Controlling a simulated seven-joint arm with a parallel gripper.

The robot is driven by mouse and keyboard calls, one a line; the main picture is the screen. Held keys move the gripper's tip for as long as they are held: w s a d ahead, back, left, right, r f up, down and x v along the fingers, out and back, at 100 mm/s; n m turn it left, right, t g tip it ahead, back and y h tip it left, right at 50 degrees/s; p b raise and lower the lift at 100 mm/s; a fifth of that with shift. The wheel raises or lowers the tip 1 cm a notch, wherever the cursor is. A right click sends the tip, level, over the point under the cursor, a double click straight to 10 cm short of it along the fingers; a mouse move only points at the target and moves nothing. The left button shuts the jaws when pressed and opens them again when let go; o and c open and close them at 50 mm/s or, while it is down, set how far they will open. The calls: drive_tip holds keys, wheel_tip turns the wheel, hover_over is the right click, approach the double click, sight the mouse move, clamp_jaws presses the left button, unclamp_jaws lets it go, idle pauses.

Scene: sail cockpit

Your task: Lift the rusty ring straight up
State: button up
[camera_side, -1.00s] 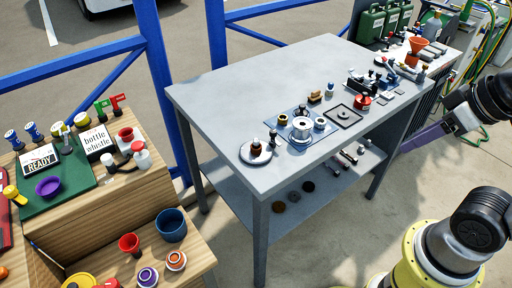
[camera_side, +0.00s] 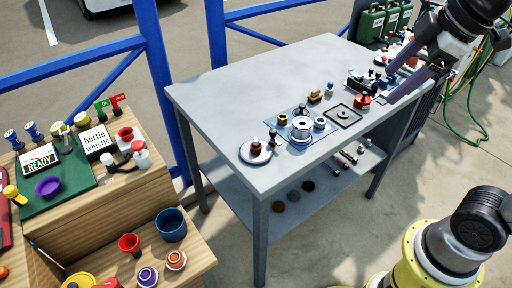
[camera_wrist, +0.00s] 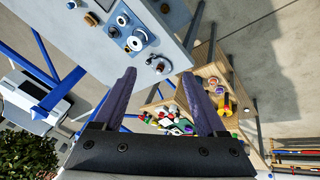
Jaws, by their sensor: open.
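I cannot tell for certain which thing is the rusty ring. Small ring-like pieces also stand on the table, one brass-coloured (camera_side: 283,118) and one greyish (camera_side: 319,123), on either side of a silver pot (camera_side: 302,126). The pot shows in the wrist view (camera_wrist: 140,38) too. My gripper (camera_side: 384,86) is at the right end of the table, with its purple fingers apart. In the wrist view my gripper (camera_wrist: 158,75) is open with nothing held between the fingers.
The grey table (camera_side: 220,95) has clear room on its left half. A red pot (camera_side: 362,101) and a dark square tray (camera_side: 343,115) are near my gripper. Wooden stands (camera_side: 145,195) with cups are at left.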

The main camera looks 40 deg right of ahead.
drive_tip(key=w+a+r+n+g, duration=0.1)
drive_tip(key=w+a+n, duration=0.3)
drive_tip(key=w, duration=0.7)
drive_tip(key=n+g, duration=0.4)
drive_tip(key=n, duration=0.1)
hover_over(256, 139)
wheel_tip(256, 139, down, 17)
drive_tip(key=f, duration=0.6)
drive_tip(key=shift+a+f, duration=0.2)
drive_tip(key=shift+f, duration=0.2)
drive_tip(key=shift+d+f, duration=0.15)
drive_tip(key=shift+f, duration=1.3)
drive_tip(key=shift+d+f, duration=0.1)
drive_tip(key=shift+f, duration=1.3)
clamp_jaws()
